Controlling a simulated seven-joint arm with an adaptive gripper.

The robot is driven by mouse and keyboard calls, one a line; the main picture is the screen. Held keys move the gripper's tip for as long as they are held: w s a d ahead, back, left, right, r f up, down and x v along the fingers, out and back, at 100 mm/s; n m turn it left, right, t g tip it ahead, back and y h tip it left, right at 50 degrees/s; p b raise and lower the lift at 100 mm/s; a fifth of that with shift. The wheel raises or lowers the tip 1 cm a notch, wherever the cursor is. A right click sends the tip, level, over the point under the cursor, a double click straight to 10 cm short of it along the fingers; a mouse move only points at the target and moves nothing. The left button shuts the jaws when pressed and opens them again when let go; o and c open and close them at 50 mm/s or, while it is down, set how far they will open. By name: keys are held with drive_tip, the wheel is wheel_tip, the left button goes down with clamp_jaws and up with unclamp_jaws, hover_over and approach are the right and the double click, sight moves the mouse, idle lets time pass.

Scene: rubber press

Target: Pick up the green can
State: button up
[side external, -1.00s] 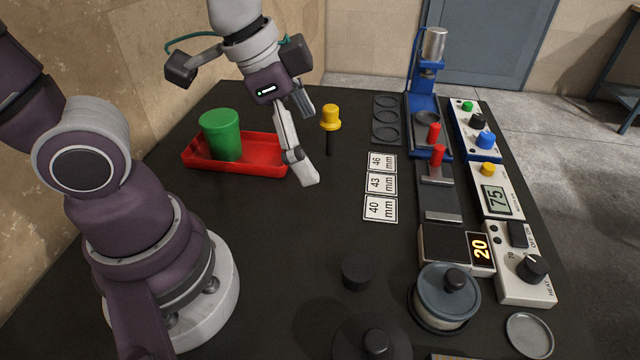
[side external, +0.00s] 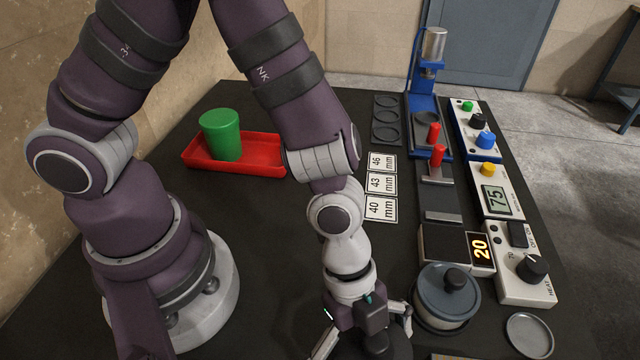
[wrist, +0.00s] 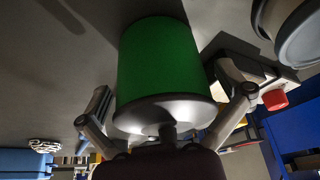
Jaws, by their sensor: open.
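A green can (wrist: 160,65) with a grey lid and a dark knob fills the middle of the wrist view. My gripper (wrist: 165,92) is open, with one finger on each side of the can; I cannot tell whether they touch it. In the side external view my gripper (side external: 368,345) points down at the bottom edge and covers the spot of a dark knobbed lid. The can's green body does not show there. Another green cylinder (side external: 221,135) stands upright in a red tray (side external: 262,160) at the back left.
A grey lidded pot (side external: 445,300) stands close to the right of my gripper. Control boxes (side external: 520,270) and a blue press (side external: 424,90) line the right side. Label cards (side external: 381,184) lie mid-table.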

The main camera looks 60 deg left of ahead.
drive_tip(key=shift+d+f, duration=0.2)
drive_tip(key=shift+f, duration=0.3)
drive_tip(key=shift+c, duration=0.3)
drive_tip(key=c, duration=0.9)
